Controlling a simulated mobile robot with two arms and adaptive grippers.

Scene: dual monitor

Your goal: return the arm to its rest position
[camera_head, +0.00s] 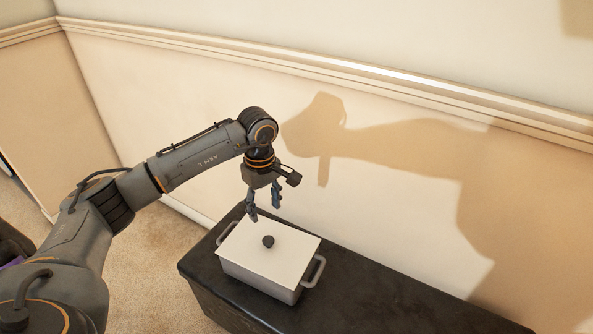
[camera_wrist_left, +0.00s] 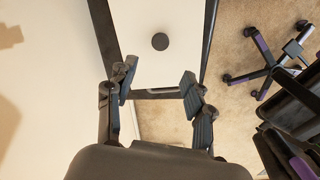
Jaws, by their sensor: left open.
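My left gripper (camera_head: 264,207) is open and empty. It points down just above the far left part of a grey pot with a flat white lid (camera_head: 285,249). The lid sits on the pot and has a round black knob (camera_head: 268,241). In the left wrist view, the open fingers (camera_wrist_left: 158,92) frame the near end of the white lid (camera_wrist_left: 158,65), and the knob lies beyond the fingertips. Nothing is between the fingers. My left arm reaches in from the left, bent at the elbow. My right gripper is in neither view.
The pot stands on a dark bench (camera_head: 370,300) against the beige wall (camera_head: 410,120). The bench top right of the pot is clear. Carpet (camera_head: 155,245) lies left of the bench. The left wrist view shows a wheeled chair base (camera_wrist_left: 268,62) on the carpet.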

